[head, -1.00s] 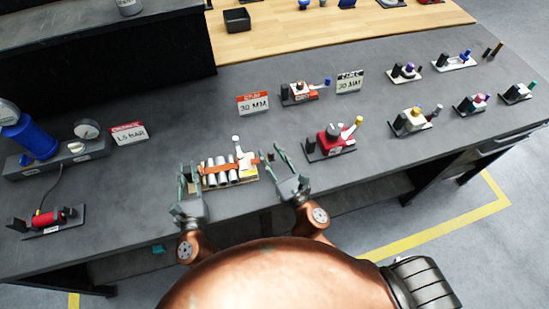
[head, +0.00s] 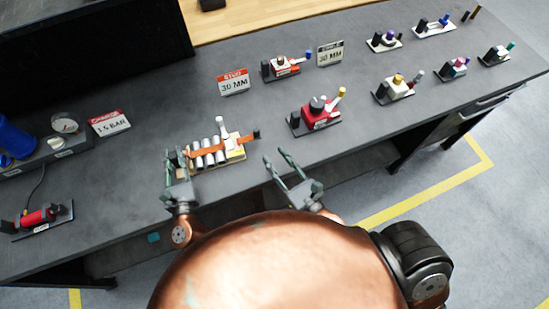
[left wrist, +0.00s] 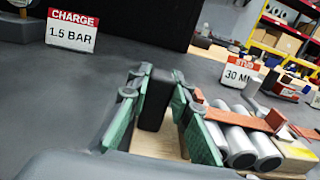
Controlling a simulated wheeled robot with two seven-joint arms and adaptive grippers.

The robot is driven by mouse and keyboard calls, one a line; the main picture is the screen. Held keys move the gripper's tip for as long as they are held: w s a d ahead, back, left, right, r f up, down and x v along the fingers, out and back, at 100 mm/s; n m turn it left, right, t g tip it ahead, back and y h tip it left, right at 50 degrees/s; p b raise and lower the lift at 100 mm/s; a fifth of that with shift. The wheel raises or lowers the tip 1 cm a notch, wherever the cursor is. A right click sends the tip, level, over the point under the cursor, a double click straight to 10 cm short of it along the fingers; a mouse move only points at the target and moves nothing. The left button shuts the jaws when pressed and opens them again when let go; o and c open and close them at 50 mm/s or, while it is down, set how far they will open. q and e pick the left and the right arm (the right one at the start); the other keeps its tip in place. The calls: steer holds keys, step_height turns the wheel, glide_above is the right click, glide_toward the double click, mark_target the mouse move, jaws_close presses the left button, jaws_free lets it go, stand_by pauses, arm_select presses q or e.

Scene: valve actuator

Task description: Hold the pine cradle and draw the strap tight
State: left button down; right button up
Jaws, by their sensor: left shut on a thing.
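The pine cradle (head: 238,155) stands near the bench's front edge with several silver cylinders (head: 209,158) in it. The orange strap (head: 205,150) lies across the cylinders; its tail runs right past a white upright lever (head: 221,128) to a dark end tab (head: 257,134). My left gripper (head: 176,155) is at the cradle's left end. In the left wrist view its fingers (left wrist: 155,105) are shut on a black block (left wrist: 154,98) standing on the cradle's pine board (left wrist: 158,143). My right gripper (head: 276,160) is open and empty, right of and nearer than the tab, apart from it.
A red valve actuator (head: 318,112) stands right of the cradle. A "30 MM" sign (head: 233,82) and another actuator (head: 283,67) stand behind. A gauge unit (head: 62,130) and a "1.5 BAR" sign (head: 109,122) are at left. Bench around the cradle is clear.

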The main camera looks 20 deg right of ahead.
arm_select(q)
steer(key=shift+f, duration=0.1)
steer(key=c, duration=1.7)
jaws_free()
steer(key=shift+s, duration=0.1)
